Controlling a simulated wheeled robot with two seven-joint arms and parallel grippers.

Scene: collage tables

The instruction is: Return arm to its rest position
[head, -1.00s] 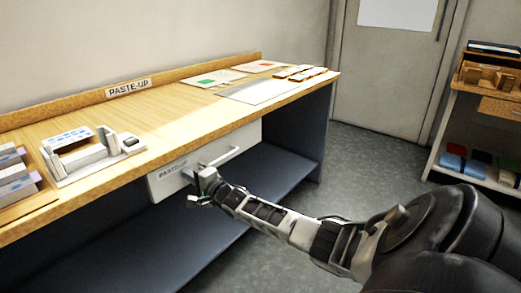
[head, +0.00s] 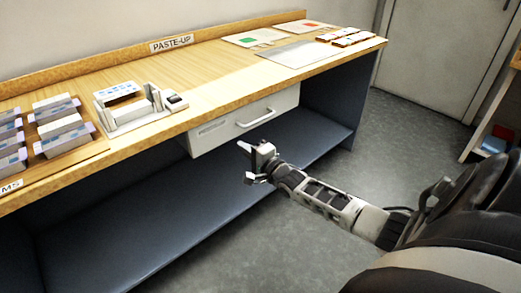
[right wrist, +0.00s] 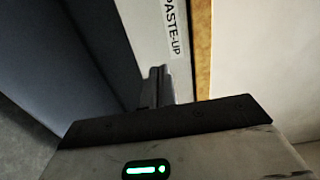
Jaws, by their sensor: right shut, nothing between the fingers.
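My right arm reaches in from the lower right in the head view. Its gripper (head: 252,162) is shut and empty, in front of and below the white drawer (head: 222,134) under the paste-up table. A visible gap of floor and shelf lies around the gripper, and it is apart from the drawer handle (head: 268,117). The drawer looks closed or nearly so. In the right wrist view the gripper fingers (right wrist: 158,85) are together, with the drawer front and its PASTE-UP label (right wrist: 174,28) beyond them. My left gripper is not in view.
A door (head: 435,55) stands behind.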

